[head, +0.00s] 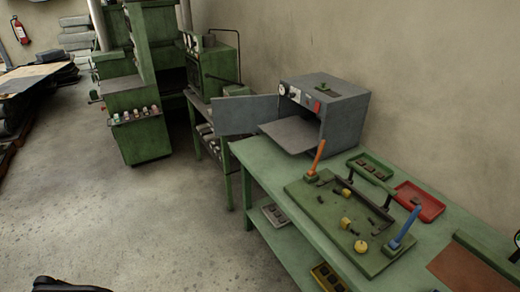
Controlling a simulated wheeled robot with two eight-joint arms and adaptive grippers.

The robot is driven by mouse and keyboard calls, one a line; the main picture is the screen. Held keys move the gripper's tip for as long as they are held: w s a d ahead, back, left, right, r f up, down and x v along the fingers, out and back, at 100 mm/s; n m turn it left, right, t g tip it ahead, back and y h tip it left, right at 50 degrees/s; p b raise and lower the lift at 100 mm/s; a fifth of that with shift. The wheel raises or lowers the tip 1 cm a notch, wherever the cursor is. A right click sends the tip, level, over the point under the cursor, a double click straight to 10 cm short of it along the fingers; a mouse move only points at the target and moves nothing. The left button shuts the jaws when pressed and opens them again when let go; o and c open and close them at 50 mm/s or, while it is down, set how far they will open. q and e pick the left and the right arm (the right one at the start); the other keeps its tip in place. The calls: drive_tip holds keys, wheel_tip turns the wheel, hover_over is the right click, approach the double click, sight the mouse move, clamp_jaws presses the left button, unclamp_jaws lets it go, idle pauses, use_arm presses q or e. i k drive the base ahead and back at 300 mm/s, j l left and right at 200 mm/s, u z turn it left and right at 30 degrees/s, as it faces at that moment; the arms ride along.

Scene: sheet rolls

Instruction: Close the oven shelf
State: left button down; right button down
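The oven (345,117) is a grey box with dials and a red switch on its front, at the far end of a green workbench. Its door (247,115) is swung open to the left. The flat grey oven shelf (293,134) is pulled out and sticks forward from the oven opening. The inside of the oven is mostly hidden. Neither gripper can be made out. A dark shape cut off at the bottom left edge may be part of my body.
The green bench (258,161) carries a green fixture board (325,212) with orange and blue handles, a green tray (370,165) and a red tray (419,201). Green machines (137,100) stand behind at left. The concrete floor (130,215) left of the bench is clear.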

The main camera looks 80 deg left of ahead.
sight(296, 135)
drive_tip(key=j+u, duration=0.2)
drive_tip(key=u, duration=0.2)
drive_tip(key=j+u, duration=0.35)
drive_tip(key=i+j+u, duration=0.1)
drive_tip(key=u, duration=0.3)
drive_tip(key=j+u, duration=0.2)
drive_tip(key=u, duration=0.2)
drive_tip(key=i+l, duration=0.05)
